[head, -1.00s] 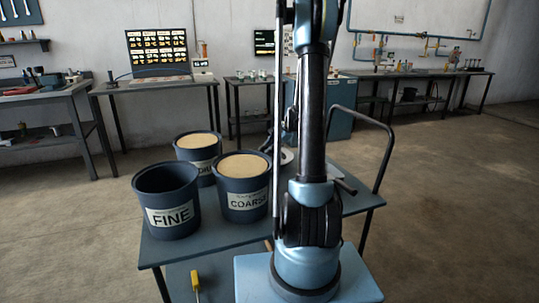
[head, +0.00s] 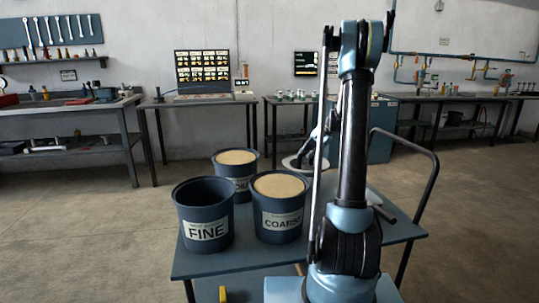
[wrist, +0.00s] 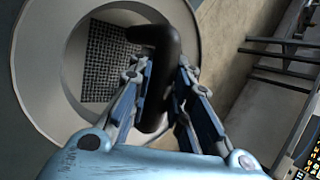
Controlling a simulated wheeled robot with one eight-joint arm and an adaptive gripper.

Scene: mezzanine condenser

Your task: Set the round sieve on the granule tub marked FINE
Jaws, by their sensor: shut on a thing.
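The round sieve (wrist: 48,75) has a wide pale rim, a dark mesh and a black handle (wrist: 165,60). My gripper (wrist: 166,75) is shut on that handle in the wrist view. In the head view the sieve (head: 293,164) shows at the far side of the cart, behind the tubs and partly hidden by my arm. I cannot tell whether it touches the cart top. The tub marked FINE (head: 190,218) stands at the cart's left front. It is dark blue and open, and no granules show in it.
The COARSE tub (head: 279,226) and another labelled tub (head: 237,172), both filled with tan granules, stand close beside FINE on the cart (head: 240,265). A black cart handle (head: 432,165) rises at the right. Workbenches line the back wall.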

